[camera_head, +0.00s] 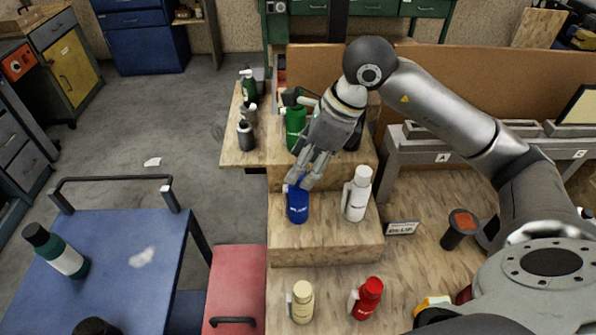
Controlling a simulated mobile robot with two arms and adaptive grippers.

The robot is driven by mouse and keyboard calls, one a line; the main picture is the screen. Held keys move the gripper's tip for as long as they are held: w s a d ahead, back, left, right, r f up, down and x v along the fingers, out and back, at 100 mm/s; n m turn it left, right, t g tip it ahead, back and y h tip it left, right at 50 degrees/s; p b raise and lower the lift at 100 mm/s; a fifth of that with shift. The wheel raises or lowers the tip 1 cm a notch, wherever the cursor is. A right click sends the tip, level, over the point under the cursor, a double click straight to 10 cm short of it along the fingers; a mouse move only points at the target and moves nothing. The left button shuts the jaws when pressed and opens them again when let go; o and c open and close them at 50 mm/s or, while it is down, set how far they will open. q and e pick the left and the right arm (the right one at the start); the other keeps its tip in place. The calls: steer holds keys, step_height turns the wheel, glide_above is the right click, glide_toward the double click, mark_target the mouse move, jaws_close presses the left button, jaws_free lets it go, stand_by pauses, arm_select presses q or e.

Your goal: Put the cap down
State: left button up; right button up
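My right gripper (301,182) points down at the top of a blue bottle (297,206) on the lower wooden step. Its fingers are spread a little around the bottle's top and hide it. I cannot tell whether they hold a cap or touch the bottle. No loose cap can be made out. A white bottle (357,197) stands upright to the right of the blue one. My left gripper is not in view.
A green bottle (295,122) stands on the step behind. Cream (301,303) and red (368,298) bottles stand in front, below the step (325,251). A blue cart (165,240) at left carries a dark green bottle (57,252). A small sign (402,228) stands right of the step.

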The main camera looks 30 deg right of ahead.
steer(key=shift+x, duration=1)
steer(key=shift+w+f, duration=0.15)
steer(key=shift+f, duration=0.05)
steer(key=shift+a, duration=0.1)
steer(key=shift+c, duration=0.4)
steer(key=c, duration=0.7)
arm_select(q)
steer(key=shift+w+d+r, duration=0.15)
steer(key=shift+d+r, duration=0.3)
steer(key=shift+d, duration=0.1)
arm_select(e)
steer(key=shift+c, duration=0.2)
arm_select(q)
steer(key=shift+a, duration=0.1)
